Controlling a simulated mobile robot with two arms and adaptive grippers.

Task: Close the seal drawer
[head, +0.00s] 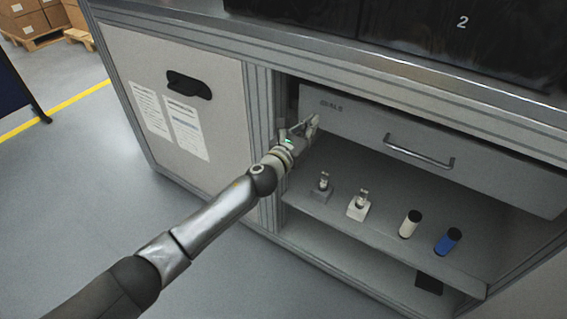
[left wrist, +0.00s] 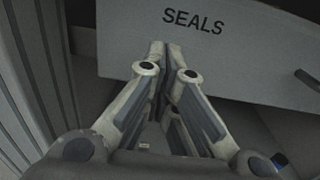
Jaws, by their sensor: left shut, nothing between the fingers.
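The seal drawer (head: 370,125) has a grey front with a "SEALS" label at its left end. It sits under the worktop, and its front also shows in the left wrist view (left wrist: 235,55). A silver bar handle (head: 420,152) is on its front, to the right of my gripper. How far the drawer stands out is hard to judge. My left gripper (head: 312,122) is shut and empty, with its fingertips at the left part of the drawer front. In the left wrist view the fingertips (left wrist: 168,48) point at the panel just below the label; contact cannot be told. My right gripper is not in view.
Below the drawer, a shelf (head: 385,240) holds two small metal parts on blocks (head: 358,205), a white cylinder (head: 410,223) and a blue cylinder (head: 447,241). A cabinet panel (head: 190,85) is on the left. Black bins (head: 400,35) stand on the worktop.

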